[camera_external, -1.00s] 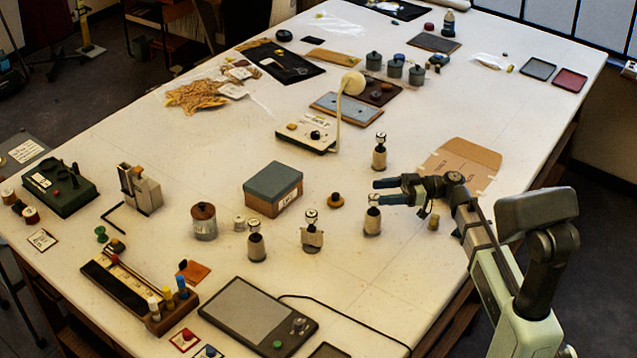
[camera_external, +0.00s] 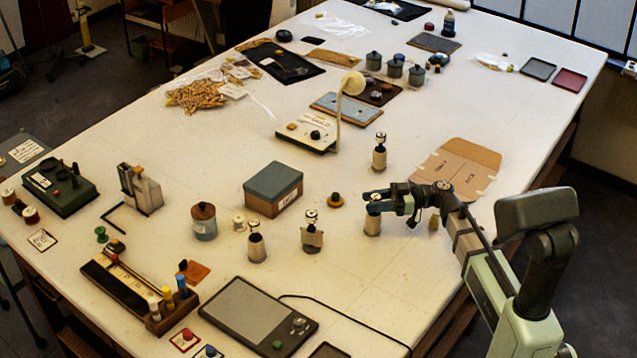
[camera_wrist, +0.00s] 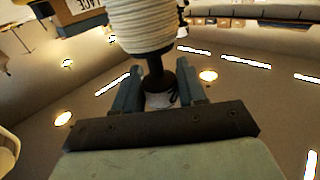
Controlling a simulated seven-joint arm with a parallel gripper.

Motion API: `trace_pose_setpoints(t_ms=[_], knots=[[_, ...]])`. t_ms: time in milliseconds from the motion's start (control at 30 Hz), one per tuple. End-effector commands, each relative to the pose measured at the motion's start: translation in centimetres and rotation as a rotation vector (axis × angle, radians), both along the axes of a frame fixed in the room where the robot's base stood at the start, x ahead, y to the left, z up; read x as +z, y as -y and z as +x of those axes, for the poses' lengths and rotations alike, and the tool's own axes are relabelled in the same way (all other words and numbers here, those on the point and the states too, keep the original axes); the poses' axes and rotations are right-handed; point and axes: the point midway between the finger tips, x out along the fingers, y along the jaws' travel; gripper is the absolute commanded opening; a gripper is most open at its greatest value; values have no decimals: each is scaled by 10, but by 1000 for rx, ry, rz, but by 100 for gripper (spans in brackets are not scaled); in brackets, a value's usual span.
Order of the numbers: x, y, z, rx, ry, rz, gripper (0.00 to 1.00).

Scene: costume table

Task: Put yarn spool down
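The yarn spool (camera_external: 372,225) has a cream wound body and a dark neck. It stands upright on the table, at the end of my arm. In the wrist view its ribbed cream body (camera_wrist: 143,25) is large at the top, with the black neck reaching down between my fingers. My gripper (camera_external: 371,202) is at the spool's upper part. In the wrist view the fingers of my gripper (camera_wrist: 161,72) stand on both sides of the neck with gaps visible, so it looks open. The spool's top is partly hidden by the fingers in the external view.
Similar spools stand nearby: two to the left (camera_external: 257,243) (camera_external: 312,233) and one behind (camera_external: 379,152). A small tan cylinder (camera_external: 434,222) is under my arm. A cardboard piece (camera_external: 455,165) lies behind my arm. The table in front of the spool is largely clear.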

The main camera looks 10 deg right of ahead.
Motion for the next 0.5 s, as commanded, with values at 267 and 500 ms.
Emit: trace_pose_setpoints(t_ms=[267, 500], knots=[[0, 0, 0, 0, 0, 0, 11], [0, 0, 0, 0, 0, 0, 0]])
